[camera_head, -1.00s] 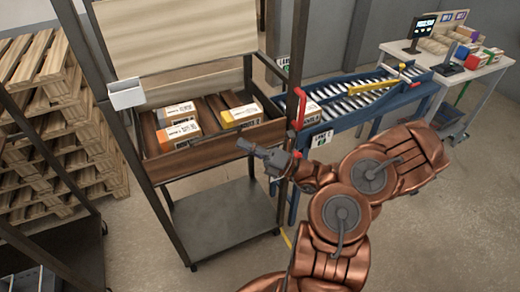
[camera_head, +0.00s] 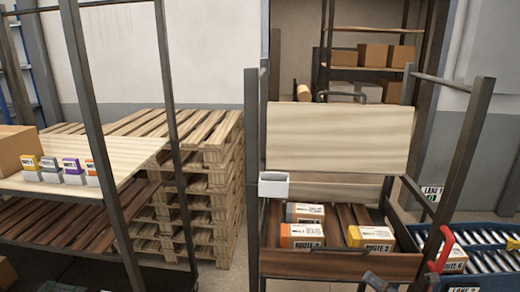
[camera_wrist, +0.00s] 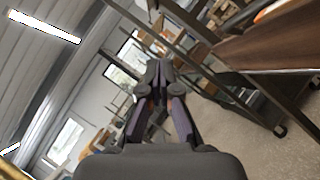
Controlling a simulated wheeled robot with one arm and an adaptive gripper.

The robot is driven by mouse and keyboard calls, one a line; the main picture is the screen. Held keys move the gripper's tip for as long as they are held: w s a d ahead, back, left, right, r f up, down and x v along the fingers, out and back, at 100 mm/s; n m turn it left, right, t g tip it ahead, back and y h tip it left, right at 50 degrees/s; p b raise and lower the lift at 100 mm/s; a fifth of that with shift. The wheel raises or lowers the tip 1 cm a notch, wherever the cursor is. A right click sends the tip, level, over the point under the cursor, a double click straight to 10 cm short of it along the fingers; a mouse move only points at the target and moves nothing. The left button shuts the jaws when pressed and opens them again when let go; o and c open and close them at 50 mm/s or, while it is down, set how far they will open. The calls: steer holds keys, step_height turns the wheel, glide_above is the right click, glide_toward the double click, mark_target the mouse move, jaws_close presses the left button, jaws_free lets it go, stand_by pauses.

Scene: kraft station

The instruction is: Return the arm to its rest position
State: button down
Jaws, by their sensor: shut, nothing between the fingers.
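My gripper (camera_wrist: 160,75) is in the middle of the wrist view, with its fingers together and nothing between them. The wrist view is tilted, and no object touches the fingers there. In the head view a dark part of my gripper (camera_head: 378,282) shows at the bottom edge, in front of the cart. Most of my arm is out of the head view.
A shelf (camera_head: 130,165) with small boxes is at left. A roller conveyor (camera_head: 490,258) is at right.

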steer(key=s+a+n+g+h, duration=0.2)
steer(key=s+a+n+g, duration=0.5)
steer(key=a+n+g, duration=0.3)
steer(key=s+a+n+g+h, duration=0.2)
steer(key=s+a+n+g, duration=0.5)
steer(key=a+n, duration=0.3)
steer(key=s+d+f+n+g+h, duration=0.1)
steer(key=s+d+n+g+h, duration=0.1)
steer(key=s+n+h, duration=0.65)
steer(key=s+d+r+n+t+h, duration=0.1)
steer(key=d+r+n+t+h, duration=0.1)
steer(key=d+n, duration=0.5)
steer(key=shift+s+n+t+h, duration=0.15)
steer(key=shift+n+t+h, duration=0.65)
steer(key=shift+h, duration=0.45)
